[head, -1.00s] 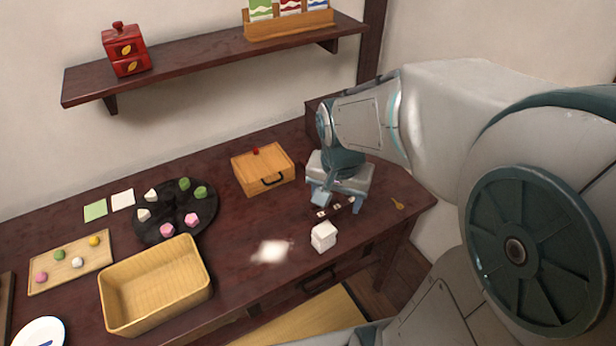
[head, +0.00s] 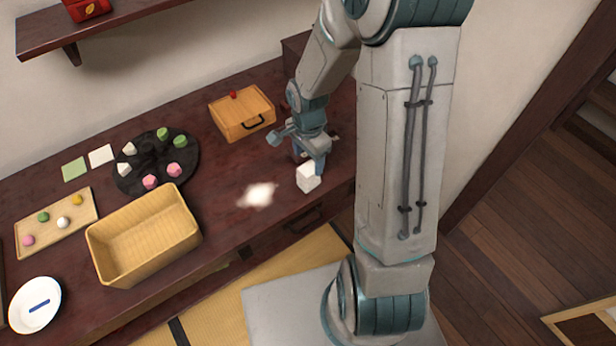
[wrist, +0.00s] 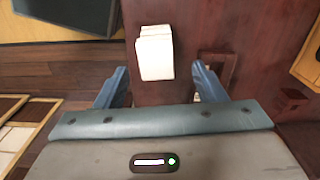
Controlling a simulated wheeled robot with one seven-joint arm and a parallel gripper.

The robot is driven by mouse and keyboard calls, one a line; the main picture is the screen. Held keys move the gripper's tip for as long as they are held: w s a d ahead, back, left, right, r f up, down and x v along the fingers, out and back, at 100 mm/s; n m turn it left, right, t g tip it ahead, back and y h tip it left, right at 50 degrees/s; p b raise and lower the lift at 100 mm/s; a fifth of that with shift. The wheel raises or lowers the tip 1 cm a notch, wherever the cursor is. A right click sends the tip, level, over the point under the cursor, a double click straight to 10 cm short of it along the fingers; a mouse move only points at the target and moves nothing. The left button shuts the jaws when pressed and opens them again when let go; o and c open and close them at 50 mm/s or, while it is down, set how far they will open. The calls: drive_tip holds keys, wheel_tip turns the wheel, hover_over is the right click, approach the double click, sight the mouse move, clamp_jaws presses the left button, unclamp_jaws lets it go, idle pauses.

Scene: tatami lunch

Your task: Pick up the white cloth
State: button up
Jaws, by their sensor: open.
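A fuzzy-edged white patch (head: 257,195) lies flat on the dark table; I cannot tell if it is the white cloth or a spill. To its right stands a white blocky stack (head: 308,178), which may be folded cloth. In the wrist view, a white layered piece (wrist: 155,52), apparently that stack, lies ahead of and between my fingers. My gripper (wrist: 161,84) is open and empty, with its fingers apart on either side.
An empty tan box (head: 145,235), a black plate (head: 155,160) of sweets and a small tray (head: 57,220) are to the left. A lidded wooden box (head: 241,112) stands behind. White and green squares (head: 101,156) lie flat. Bare table surrounds the white patch.

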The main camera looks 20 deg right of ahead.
sight(309, 169)
drive_tip(key=f, duration=0.5)
drive_tip(key=shift+s, duration=0.3)
drive_tip(key=shift+f, duration=0.65)
drive_tip(key=c, duration=1.1)
